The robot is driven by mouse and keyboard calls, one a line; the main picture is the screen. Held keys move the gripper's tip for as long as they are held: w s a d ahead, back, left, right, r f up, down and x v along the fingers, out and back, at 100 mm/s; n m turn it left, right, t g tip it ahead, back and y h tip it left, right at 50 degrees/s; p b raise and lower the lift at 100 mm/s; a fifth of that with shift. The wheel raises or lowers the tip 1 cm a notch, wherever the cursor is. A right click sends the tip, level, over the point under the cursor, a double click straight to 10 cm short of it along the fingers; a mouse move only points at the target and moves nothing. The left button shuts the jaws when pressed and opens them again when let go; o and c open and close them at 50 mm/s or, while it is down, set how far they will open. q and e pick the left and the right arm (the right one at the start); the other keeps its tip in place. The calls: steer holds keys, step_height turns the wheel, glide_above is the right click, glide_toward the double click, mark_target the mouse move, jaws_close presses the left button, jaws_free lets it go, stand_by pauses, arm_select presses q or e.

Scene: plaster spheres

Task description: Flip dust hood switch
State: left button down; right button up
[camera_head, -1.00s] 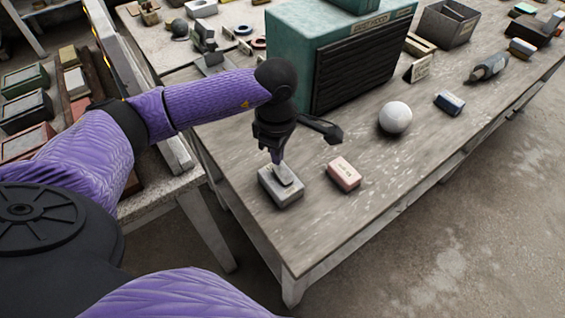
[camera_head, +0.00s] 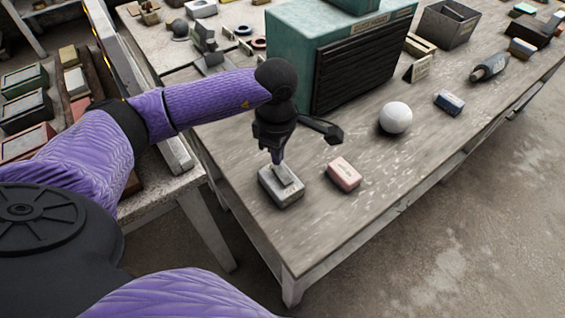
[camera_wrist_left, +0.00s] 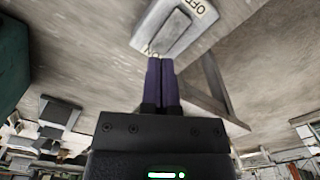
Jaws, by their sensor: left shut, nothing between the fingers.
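The switch (camera_head: 283,188) is a grey box with a lighter rocker on top, near the front left part of the workbench. In the left wrist view the switch (camera_wrist_left: 180,22) shows the letters "OFF" at one end and "ON" at the other. My left gripper (camera_head: 278,160) is shut and empty, pointing down at the switch. In the left wrist view its fingertips (camera_wrist_left: 161,62) are at the ON end, touching or just above it; I cannot tell which. The green dust hood (camera_head: 300,50) with a dark slatted front stands behind. My right gripper is not in view.
A pink block (camera_head: 344,173) lies just right of the switch. The workbench front edge is close to the switch.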

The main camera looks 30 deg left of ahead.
mark_target(278, 168)
arm_select(q)
steer(key=shift+f+b, duration=1.1)
steer(key=shift+f, duration=0.3)
stand_by(0.9)
step_height(278, 168, up, 7)
steer(key=p, duration=0.5)
steer(key=shift+r, duration=0.15)
